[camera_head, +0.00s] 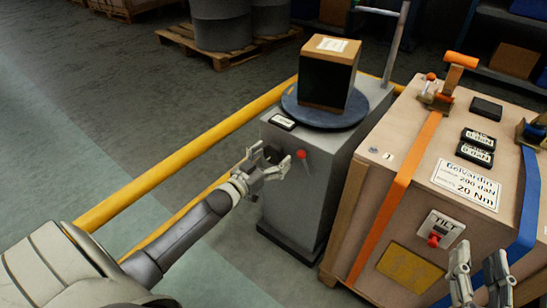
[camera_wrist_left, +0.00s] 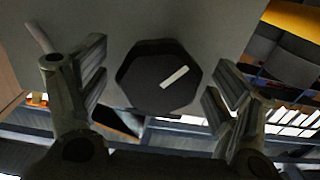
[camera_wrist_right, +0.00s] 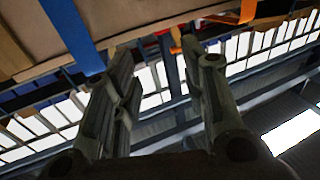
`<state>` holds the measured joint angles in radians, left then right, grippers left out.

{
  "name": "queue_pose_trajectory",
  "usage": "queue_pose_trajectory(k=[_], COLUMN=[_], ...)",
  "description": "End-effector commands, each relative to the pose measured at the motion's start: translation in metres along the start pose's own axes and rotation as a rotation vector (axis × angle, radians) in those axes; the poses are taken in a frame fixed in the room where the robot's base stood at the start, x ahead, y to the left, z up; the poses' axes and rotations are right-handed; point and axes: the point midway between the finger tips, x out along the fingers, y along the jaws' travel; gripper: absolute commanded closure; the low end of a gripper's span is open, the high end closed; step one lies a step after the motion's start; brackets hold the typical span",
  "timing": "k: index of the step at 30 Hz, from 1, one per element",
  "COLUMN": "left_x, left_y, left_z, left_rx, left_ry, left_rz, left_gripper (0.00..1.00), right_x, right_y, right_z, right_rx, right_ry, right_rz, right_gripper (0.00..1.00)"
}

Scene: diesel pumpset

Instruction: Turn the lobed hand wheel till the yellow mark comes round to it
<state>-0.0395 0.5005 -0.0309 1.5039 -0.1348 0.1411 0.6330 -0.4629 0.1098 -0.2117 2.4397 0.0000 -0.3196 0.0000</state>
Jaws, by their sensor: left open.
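A dark, many-sided hand wheel (camera_wrist_left: 158,80) with a pale bar on its face sits on the side of the grey pedestal (camera_head: 290,190). In the left wrist view the bar slants up to the right, and I see no clear yellow mark near the wheel. My left gripper (camera_head: 275,162) is open in front of the wheel, with one finger on each side of it (camera_wrist_left: 160,95) and gaps between. In the head view the wheel is largely hidden by the gripper. My right gripper (camera_head: 482,275) is open and empty near the crate's lower right; its fingers stand apart (camera_wrist_right: 165,95).
A box (camera_head: 328,85) sits on the pedestal's round turntable (camera_head: 300,112). A red ball (camera_head: 301,154) shows beside the left fingertip. A strapped wooden crate (camera_head: 400,210) with a red switch stands close at right. A yellow rail (camera_head: 180,158) runs behind my left arm.

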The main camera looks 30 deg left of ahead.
Motion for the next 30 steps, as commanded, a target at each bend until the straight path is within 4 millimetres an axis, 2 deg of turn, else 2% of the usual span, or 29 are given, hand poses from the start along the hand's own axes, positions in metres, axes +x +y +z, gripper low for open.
queue_pose_trajectory(k=[6,15,25,30], left_x=[0.0084,0.009,0.0089,0.0089], left_y=[-0.0001,-0.0001,-0.0001,-0.0001], left_z=[0.0005,0.0002,0.0001,-0.0005], left_rx=[0.001,0.001,0.001,0.012], left_ry=[-0.001,-0.001,-0.001,-0.001], left_rz=[0.0,0.0,0.0,-0.001], left_gripper=[0.16,0.17,0.6,0.62], right_x=[0.0007,0.0007,0.0006,0.0008], right_y=[-0.0015,-0.0017,-0.0017,-0.0015], right_z=[-0.0108,-0.0122,-0.0121,-0.0116], right_rx=[0.002,0.002,0.002,0.002], right_ry=[0.061,0.066,0.065,0.056], right_rz=[-0.003,-0.003,-0.003,-0.003], right_gripper=[0.6,0.6,0.6,0.6])
